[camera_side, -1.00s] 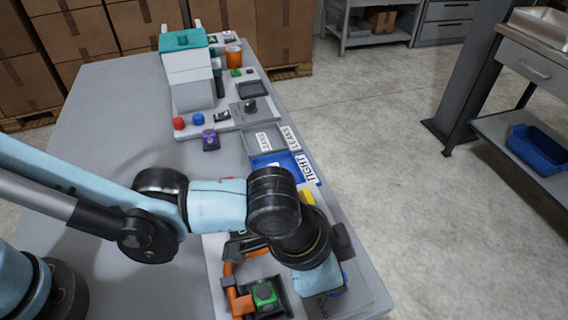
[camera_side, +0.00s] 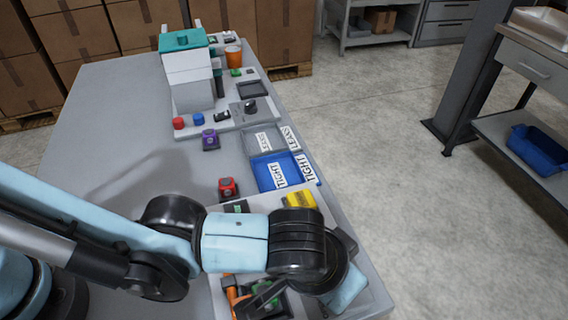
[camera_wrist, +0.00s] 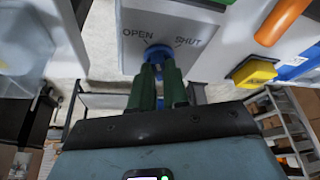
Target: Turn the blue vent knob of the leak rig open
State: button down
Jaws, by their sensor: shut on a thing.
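In the wrist view the blue vent knob (camera_wrist: 157,51) sits on the pale face of the leak rig (camera_wrist: 195,14), below the printed words OPEN on the left and SHUT on the right. My gripper (camera_wrist: 159,68) has its two green fingers closed on the knob from either side. The fingers cover much of the knob, and I cannot tell which word it points to. In the side view the knob and my fingers are hidden behind my arm. A green block (camera_side: 266,291) in an orange clamp (camera_side: 232,291) shows partly beside my wrist.
A yellow part (camera_wrist: 255,72) and an orange handle (camera_wrist: 282,20) are to the right of the knob. In the side view a red block (camera_side: 228,188), a blue TIGHT tray (camera_side: 265,183), a grey LEAKS tray (camera_side: 250,142) and a purple block (camera_side: 210,140) stand farther back.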

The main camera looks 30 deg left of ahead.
dwell(0.3)
jog(key=c, duration=1.1)
grip_release()
